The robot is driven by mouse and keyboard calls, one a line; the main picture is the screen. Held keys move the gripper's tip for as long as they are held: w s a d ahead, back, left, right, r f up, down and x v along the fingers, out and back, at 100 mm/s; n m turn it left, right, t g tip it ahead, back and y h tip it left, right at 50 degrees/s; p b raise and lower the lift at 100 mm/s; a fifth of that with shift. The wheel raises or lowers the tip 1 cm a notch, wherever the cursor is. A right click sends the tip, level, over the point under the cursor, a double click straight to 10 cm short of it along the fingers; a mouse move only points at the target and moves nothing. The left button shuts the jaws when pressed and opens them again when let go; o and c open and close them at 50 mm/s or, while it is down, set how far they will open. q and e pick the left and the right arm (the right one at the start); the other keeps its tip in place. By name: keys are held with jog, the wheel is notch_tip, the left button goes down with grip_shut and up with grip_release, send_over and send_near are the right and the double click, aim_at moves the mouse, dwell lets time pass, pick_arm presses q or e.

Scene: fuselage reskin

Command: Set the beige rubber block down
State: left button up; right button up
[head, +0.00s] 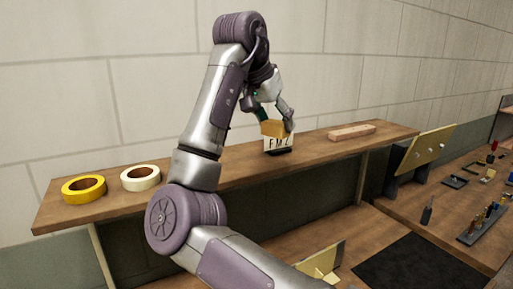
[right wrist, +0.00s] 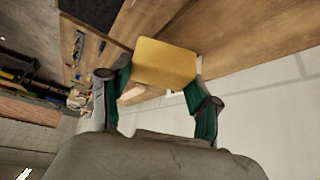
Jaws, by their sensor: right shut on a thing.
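The beige rubber block (head: 272,128), tan-yellow in colour, is between the fingers of my right gripper (head: 276,120). The gripper is shut on it, just above the back shelf. In the right wrist view the block (right wrist: 165,61) sits between the two dark green finger pads, one on each side. In the head view a white card lettered "FMZ" (head: 279,143) on a dark base stands at the block's lower edge; I cannot tell whether they touch. My left gripper is not in view.
On the wooden shelf (head: 225,172) lie a yellow tape roll (head: 84,189) and a white tape roll (head: 140,178) at left, and a pinkish bar (head: 351,132) at right. The lower bench holds a black mat (head: 410,262) and several small tools. Shelf between rolls and card is partly hidden by my arm.

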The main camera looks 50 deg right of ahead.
jog(key=shift+w+a+f+p, duration=0.25)
jog(key=shift+w+f+p, duration=0.2)
jog(key=shift+w+p, duration=0.35)
jog(key=w+f+p, duration=0.1)
jog(key=w, duration=0.1)
jog(key=w+f+p, duration=0.1)
jog(key=w+f, duration=0.1)
jog(key=w, duration=0.1)
jog(key=w+f+p, duration=0.1)
jog(key=w, duration=0.1)
jog(key=shift+w+a+f, duration=0.2)
jog(key=shift+a+f, duration=0.05)
jog(key=shift+a, duration=0.1)
jog(key=shift+w+f, duration=0.5)
jog(key=f+p, duration=0.2)
jog(key=f, duration=0.1)
jog(key=shift+s+a, duration=0.1)
jog(key=shift+s, duration=0.1)
jog(key=shift+f, duration=0.4)
jog(key=o, duration=1)
jog(key=shift+w+f, duration=0.1)
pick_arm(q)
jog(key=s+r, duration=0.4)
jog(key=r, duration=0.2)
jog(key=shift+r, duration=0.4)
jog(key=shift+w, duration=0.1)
